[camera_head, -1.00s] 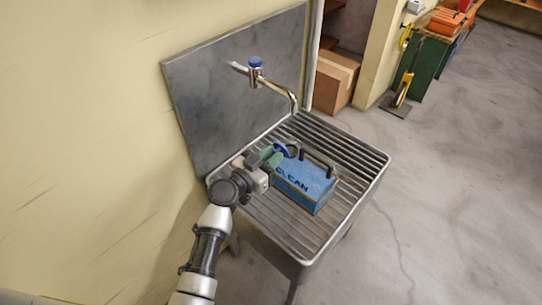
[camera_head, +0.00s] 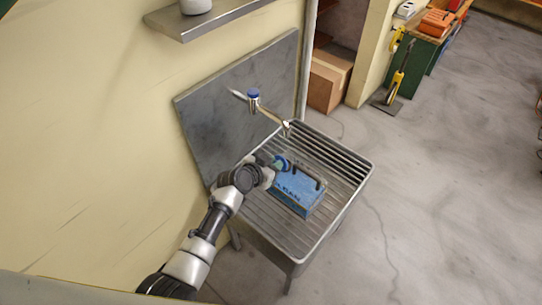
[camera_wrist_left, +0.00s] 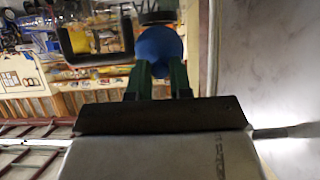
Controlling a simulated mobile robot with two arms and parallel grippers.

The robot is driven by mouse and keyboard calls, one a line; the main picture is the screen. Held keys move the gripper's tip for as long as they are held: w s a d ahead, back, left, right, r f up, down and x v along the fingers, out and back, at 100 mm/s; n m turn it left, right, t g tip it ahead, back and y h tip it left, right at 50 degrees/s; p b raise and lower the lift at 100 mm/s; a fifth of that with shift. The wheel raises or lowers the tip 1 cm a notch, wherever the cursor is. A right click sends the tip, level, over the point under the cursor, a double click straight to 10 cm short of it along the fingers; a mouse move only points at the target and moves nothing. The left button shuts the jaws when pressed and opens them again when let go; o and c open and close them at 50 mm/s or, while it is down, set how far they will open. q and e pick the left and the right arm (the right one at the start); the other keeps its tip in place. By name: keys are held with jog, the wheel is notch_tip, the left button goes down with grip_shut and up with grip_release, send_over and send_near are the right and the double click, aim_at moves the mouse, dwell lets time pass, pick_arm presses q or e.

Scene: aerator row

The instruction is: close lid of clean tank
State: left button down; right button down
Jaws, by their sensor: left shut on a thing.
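The clean tank (camera_head: 302,197) is a blue box with dark lettering, partly hidden by my arm. It sits on the ribbed metal drainboard, with a dark handle (camera_head: 308,172) on its top. A round blue cap (camera_head: 284,163) is at the tank's upper left end. My left gripper (camera_head: 275,163) is at that end, shut on the blue cap. The left wrist view shows its green fingers (camera_wrist_left: 159,78) against the rounded blue cap (camera_wrist_left: 158,48), with a dark handle (camera_wrist_left: 97,40) beyond. I cannot tell whether the cap is seated on its opening. My right gripper is not in view.
The drainboard (camera_head: 345,180) has bare ribs right of and behind the tank. A tap (camera_head: 270,112) with a blue knob reaches over its back from the metal splashback (camera_head: 215,115). A wall shelf (camera_head: 200,22) hangs above. Open floor lies to the right.

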pick_arm(q)
jog(key=shift+w+d+r+g+y+p, duration=0.2)
jog(key=shift+w+g+y+p, duration=0.3)
jog(key=shift+p, duration=0.55)
jog(key=shift+s, duration=0.2)
jog(key=c, duration=1)
grip_release()
jog(key=v, duration=1)
jog(key=shift+s+a+r+p, duration=0.2)
jog(key=shift+a+p, duration=0.1)
jog(key=shift+p, duration=0.05)
jog(key=shift+f, duration=0.1)
jog(key=shift+c, duration=0.2)
